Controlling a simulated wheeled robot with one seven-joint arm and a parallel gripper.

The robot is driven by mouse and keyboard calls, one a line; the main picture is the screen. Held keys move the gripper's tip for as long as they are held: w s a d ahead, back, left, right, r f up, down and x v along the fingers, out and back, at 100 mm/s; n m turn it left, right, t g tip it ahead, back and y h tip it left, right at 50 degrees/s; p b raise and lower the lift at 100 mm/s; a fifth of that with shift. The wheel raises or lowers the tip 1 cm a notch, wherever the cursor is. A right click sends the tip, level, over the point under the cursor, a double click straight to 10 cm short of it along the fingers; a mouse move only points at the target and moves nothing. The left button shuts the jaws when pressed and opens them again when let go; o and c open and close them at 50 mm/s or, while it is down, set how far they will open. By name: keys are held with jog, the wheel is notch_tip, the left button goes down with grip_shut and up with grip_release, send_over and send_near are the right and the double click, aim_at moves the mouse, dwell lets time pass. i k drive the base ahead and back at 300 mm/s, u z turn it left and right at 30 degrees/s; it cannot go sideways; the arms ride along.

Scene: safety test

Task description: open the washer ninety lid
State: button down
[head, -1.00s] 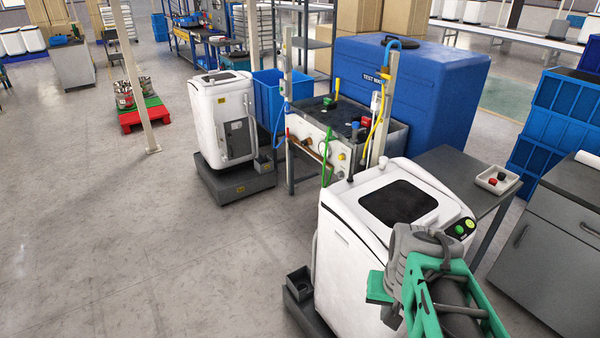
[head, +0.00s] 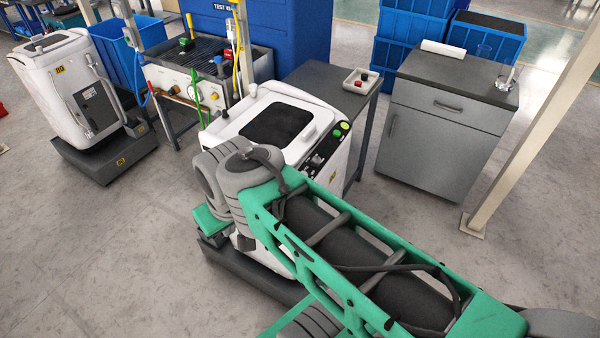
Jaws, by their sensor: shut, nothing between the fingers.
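A white top-loading washer (head: 226,128) stands in the middle of the head view, partly behind my arm. Its lid, with a dark window (head: 278,124), lies flat and looks closed. A panel with a green button and dark controls is on its right side. A small yellow label shows low on its right side, too small to read surely. A second white washer (head: 52,92) stands at the far left, with a yellow label that looks like 80. My green and grey arm crosses in front of the middle washer and hides its lower front. My gripper is not in view.
A test bench (head: 185,84) with hoses and valves stands behind the washer. A side table holds a small tray (head: 361,80). A grey cabinet (head: 437,135) and a pale post (head: 530,125) stand at the right. Open floor lies at the lower left and right.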

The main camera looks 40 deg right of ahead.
aim_at(292, 125)
jog(key=z, duration=1.1)
jog(key=i, duration=0.5)
jog(key=u, duration=0.25)
